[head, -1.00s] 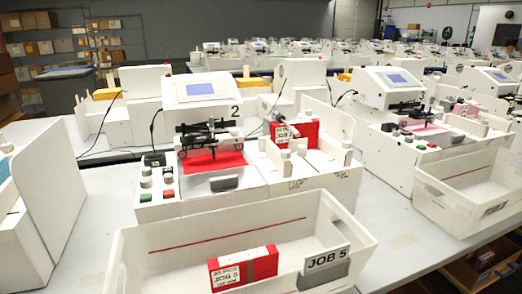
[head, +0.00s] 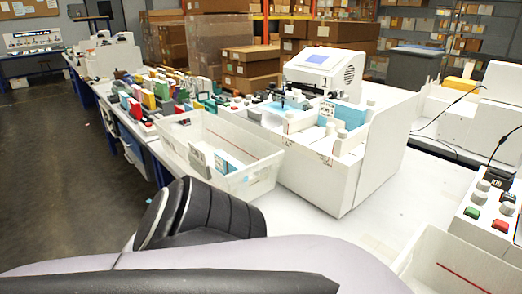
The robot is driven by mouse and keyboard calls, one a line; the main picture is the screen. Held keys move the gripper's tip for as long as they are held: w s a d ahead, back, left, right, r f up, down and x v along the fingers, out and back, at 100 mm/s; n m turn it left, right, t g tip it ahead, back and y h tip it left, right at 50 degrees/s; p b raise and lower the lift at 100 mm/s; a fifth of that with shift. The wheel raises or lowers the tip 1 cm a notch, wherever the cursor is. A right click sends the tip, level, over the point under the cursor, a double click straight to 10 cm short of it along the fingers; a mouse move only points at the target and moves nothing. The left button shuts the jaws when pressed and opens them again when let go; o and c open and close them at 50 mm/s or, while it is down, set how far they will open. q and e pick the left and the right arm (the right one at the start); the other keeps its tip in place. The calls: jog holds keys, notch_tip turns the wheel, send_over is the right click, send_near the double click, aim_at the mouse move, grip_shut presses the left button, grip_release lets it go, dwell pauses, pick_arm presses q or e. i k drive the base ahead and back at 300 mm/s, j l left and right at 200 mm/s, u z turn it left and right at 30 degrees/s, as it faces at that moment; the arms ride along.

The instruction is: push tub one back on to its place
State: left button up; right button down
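A white tub (head: 262,172) with a red line inside stands in front of the left plotter (head: 345,160). No number on this tub can be read. It holds a light blue box (head: 228,162) and a small grey piece with a white label. Its left side lies along the table's front edge; I cannot tell whether it overhangs. Part of my own arm, black and pale lavender, crosses the bottom of the view and hides the table edge just nearer than the tub. Neither gripper shows.
Many small coloured boxes (head: 148,100) crowd the table beyond the tub. A second white tub (head: 425,262) is cut off at the lower right, beside a control panel (head: 492,205) with red and green buttons. White tabletop (head: 310,222) between the tubs is clear.

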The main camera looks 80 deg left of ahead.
aim_at(210, 133)
jog(key=u, duration=2.95)
jog(key=i+j+u, duration=0.65)
jog(key=i+u, duration=0.15)
jog(key=i, duration=0.15)
jog(key=i+j+u, duration=0.1)
jog(key=i+u, duration=0.4)
jog(key=i, duration=0.55)
jog(key=i+z, duration=0.2)
jog(key=i, duration=0.35)
jog(key=i+j+z, duration=0.25)
jog(key=i, duration=0.3)
jog(key=i+j+z, duration=0.15)
jog(key=i+z, duration=0.15)
jog(key=z, duration=0.15)
jog(key=i+j+z, duration=0.25)
jog(key=z, duration=0.2)
jog(key=i, duration=0.05)
